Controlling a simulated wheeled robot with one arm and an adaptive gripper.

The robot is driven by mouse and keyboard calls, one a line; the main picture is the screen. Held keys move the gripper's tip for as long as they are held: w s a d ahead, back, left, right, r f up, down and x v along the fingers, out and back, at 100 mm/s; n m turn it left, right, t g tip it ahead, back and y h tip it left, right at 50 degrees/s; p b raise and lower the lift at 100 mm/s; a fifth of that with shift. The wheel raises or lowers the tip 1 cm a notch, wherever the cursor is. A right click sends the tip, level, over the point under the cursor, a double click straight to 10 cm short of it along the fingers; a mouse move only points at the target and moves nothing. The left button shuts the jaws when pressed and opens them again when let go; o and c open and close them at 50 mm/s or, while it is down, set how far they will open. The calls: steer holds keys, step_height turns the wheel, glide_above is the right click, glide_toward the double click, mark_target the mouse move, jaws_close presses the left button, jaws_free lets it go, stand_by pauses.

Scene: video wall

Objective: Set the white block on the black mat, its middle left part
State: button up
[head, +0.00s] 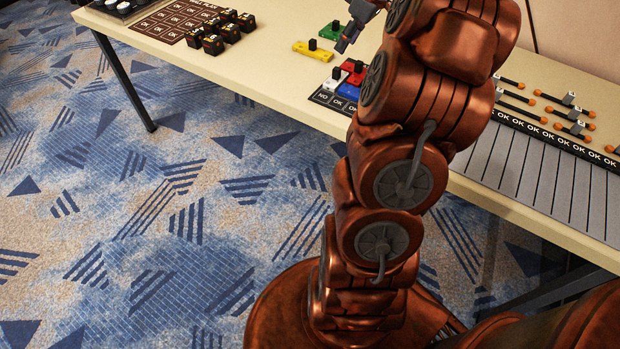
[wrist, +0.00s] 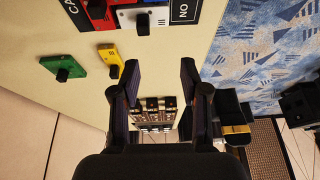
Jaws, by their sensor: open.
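The white block (head: 332,79), with a black knob, sits at the left side of the black mat (head: 319,97), behind the NO cell. In the wrist view the white block (wrist: 128,19) lies between a red block and the NO cell of the mat (wrist: 184,12); the top of the picture cuts the mat off. My gripper (wrist: 159,76) is open with nothing between its fingers, apart from the white block. In the head view my gripper (head: 350,37) shows only in part near the top, and my arm hides the mat's right side.
A red block (head: 355,70) and a blue block (head: 348,90) are beside the white one. A yellow block (head: 314,51) and a green block (head: 333,31) lie behind. Black cubes (head: 229,31) stand at left, a striped board (head: 540,170) at right. Tabletop (head: 270,70) left of the mat is clear.

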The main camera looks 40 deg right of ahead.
steer(key=s+a+f+g, duration=0.1)
steer(key=s+a+g, duration=0.15)
steer(key=a, duration=1.05)
steer(key=s+a+f+g, duration=0.15)
steer(key=s+a, duration=0.25)
steer(key=a, duration=1)
steer(key=s+a+f+m+g, duration=0.1)
steer(key=s+a, duration=0.3)
steer(key=s, duration=0.6)
steer(key=s+a+f+m+g+h, duration=0.1)
steer(key=s+a+f, duration=0.3)
steer(key=s, duration=0.7)
steer(key=shift+a+f+m+g+h, duration=0.15)
steer(key=shift+a+m+g+h, duration=0.15)
steer(key=shift+a+m+g, duration=0.4)
